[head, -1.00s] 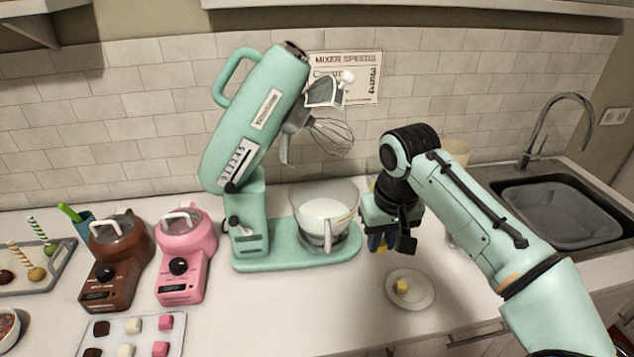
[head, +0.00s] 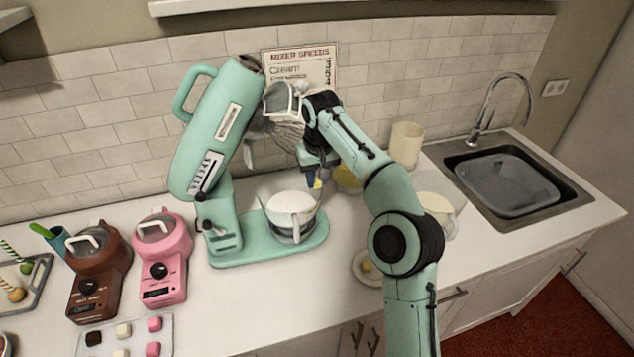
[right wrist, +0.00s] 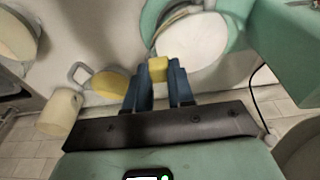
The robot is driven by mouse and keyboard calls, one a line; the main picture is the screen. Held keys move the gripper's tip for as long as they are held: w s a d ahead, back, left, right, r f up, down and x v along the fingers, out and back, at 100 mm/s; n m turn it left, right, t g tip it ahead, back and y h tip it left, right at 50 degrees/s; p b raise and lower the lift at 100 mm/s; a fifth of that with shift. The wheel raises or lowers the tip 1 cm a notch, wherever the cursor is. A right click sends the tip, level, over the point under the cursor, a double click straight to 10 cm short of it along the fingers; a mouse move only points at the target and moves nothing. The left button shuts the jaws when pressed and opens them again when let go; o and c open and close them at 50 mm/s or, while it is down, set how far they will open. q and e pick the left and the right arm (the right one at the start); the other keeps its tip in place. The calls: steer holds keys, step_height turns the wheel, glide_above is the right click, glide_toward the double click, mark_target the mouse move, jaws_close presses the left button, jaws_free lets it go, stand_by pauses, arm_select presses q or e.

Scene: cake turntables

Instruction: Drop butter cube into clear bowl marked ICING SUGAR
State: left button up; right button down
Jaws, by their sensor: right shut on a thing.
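My right gripper (head: 315,180) is shut on a yellow butter cube (head: 318,184). It holds the cube above the right rim of a clear bowl (head: 304,226) filled with white powder. The bowl stands on the base of the green mixer, and its marking cannot be read here. In the right wrist view the cube (right wrist: 159,69) sits between the blue fingertips (right wrist: 159,82), beside the edge of the bowl's white contents (right wrist: 195,48). A second butter cube (head: 367,266) lies on a small plate (head: 360,277). My left gripper is not in view.
The tilted mixer head (head: 212,125) and its whisk (head: 287,130) are close to my right gripper. A yellow-filled bowl (head: 347,178) and a cream canister (head: 406,145) stand behind my arm.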

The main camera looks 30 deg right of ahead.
mark_target(318, 186)
steer(key=f, duration=0.2)
steer(key=shift+s+f, duration=0.35)
steer(key=shift+f, duration=0.25)
steer(key=shift+w, duration=0.15)
steer(key=shift+f, duration=0.15)
steer(key=shift+f, duration=0.25)
steer(key=c, duration=1)
jaws_free()
steer(key=shift+r, duration=0.2)
